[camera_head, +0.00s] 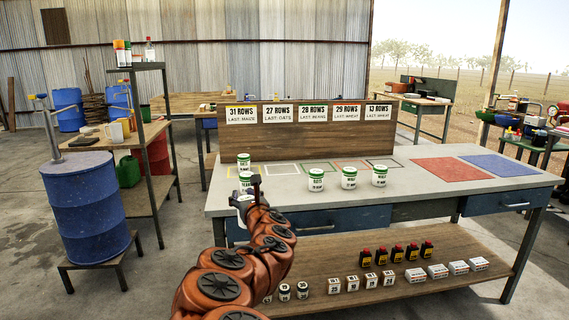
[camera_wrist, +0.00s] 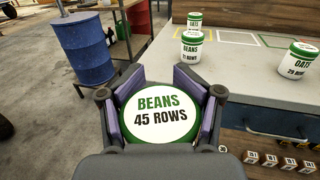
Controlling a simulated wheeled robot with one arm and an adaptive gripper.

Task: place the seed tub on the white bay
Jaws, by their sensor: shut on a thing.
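My gripper (camera_wrist: 160,118) is shut on a seed tub (camera_wrist: 158,116) with a white lid reading "BEANS 45 ROWS" and a green rim. In the head view my gripper (camera_head: 247,198) is at the table's near left edge; the held tub is hard to make out there. The white bay (camera_head: 282,169) is a white outline on the tabletop, second from left, empty, beyond and right of my gripper. It also shows in the wrist view (camera_wrist: 234,38), right of two standing tubs.
Three tubs (camera_head: 348,178) stand right of my gripper. A board with row cards (camera_head: 310,143) rises behind the bays. A blue barrel (camera_head: 90,205) stands left.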

